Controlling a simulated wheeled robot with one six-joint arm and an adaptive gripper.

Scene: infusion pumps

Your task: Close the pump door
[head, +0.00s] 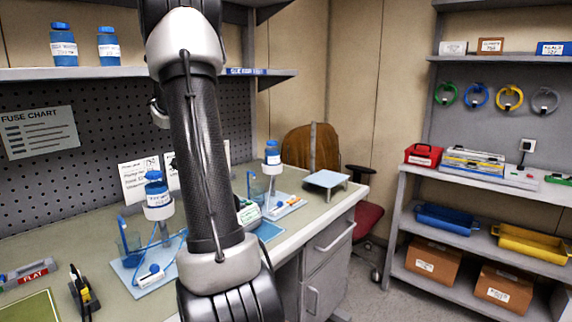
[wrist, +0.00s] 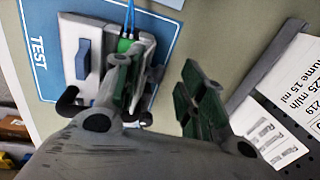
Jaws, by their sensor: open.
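In the wrist view a pump (wrist: 93,88) lies on a blue mat (wrist: 45,25) marked TEST. It shows a pale panel with a blue handle-like part (wrist: 83,59). A bright green part (wrist: 124,45) and a thin blue line show at its right side. I cannot tell which panel is the door or how far it stands open. My gripper (wrist: 160,78) is open, with dark green pads. Its left finger overlaps the pump's right side in the picture; contact is unclear. The right finger is over bare bench. In the head view my arm hides my gripper.
A scale-like plate (head: 325,179) sits at the bench's far end. Printed sheets (wrist: 292,85) are right of my gripper. A shelf (head: 480,205) stands at right.

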